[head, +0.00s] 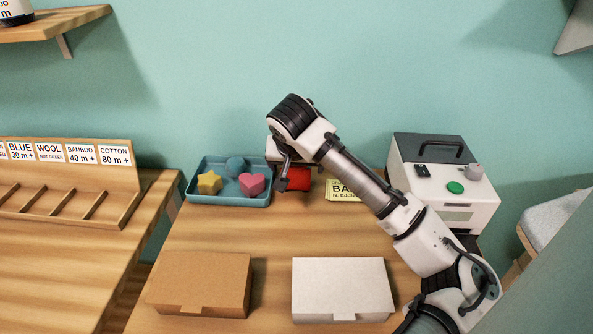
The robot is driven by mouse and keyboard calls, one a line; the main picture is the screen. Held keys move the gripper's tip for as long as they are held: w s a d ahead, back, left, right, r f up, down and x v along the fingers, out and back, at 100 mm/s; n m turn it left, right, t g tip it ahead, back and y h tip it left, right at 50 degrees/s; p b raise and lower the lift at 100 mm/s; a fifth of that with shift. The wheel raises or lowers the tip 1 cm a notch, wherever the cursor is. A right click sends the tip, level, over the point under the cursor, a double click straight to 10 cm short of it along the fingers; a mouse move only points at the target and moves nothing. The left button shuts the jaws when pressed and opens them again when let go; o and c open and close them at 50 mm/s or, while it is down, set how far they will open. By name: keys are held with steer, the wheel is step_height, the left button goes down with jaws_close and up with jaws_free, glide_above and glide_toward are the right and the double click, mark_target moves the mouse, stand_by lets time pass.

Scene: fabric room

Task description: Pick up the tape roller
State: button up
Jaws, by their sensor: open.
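A red object (298,180) lies on the wooden table just right of the blue tray. It may be the tape roller, but my arm hides part of it and its shape is unclear. My gripper (283,178) hangs at its left edge, pointing down, with a dark finger showing. It is open, and I see nothing held in it. I cannot tell whether the finger touches the red object.
A blue tray (228,201) holds a yellow star, a pink heart and a blue-grey shape. A pale yellow label (341,190) is partly behind my arm. A brown box (199,283) and white box (342,287) stand in front. A white machine (455,188) stands right.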

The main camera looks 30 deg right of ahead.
steer(key=shift+c, duration=0.5)
steer(key=c, duration=1.1)
